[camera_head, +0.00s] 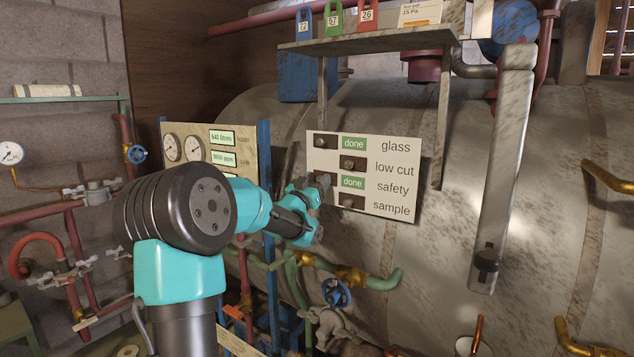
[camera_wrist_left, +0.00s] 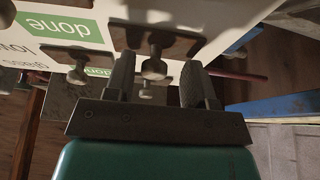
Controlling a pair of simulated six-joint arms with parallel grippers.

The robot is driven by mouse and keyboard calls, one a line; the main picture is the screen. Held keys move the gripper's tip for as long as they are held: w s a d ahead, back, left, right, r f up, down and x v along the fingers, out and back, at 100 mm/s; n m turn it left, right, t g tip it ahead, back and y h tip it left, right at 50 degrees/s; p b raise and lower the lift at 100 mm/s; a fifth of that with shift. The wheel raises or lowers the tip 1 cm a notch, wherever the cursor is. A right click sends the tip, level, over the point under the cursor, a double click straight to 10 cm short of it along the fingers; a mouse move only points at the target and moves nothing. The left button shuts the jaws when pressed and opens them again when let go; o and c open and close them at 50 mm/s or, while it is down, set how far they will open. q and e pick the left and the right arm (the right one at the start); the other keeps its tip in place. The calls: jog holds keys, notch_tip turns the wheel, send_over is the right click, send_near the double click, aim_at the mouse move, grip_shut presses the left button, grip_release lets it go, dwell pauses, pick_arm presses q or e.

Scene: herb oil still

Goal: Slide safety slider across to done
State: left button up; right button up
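The white slider panel (camera_head: 401,178) is on the tank's front, with rows labelled glass, low cut, safety and sample. In the safety row the green "done" patch (camera_head: 353,182) is uncovered, and its knob is at the left end, mostly hidden by my left gripper (camera_head: 322,207). In the left wrist view the safety knob (camera_wrist_left: 154,66) stands between the two fingers of my left gripper (camera_wrist_left: 156,84). Gaps show on both sides of it, so the gripper is open around it. The safety "done" patch also shows in that view (camera_wrist_left: 65,27). My right gripper is out of view.
The glass knob (camera_head: 322,142) is at the left; the low cut knob (camera_head: 349,164) and sample knob (camera_head: 350,202) are at the right of their slots. A gauge board (camera_head: 245,150) and blue post (camera_head: 264,140) stand left. Below are pipes and a blue valve wheel (camera_head: 336,292).

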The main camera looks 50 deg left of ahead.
pick_arm(q)
jog(key=shift+s+d, duration=0.1)
jog(key=v, duration=1.7)
jog(key=shift+s, duration=0.1)
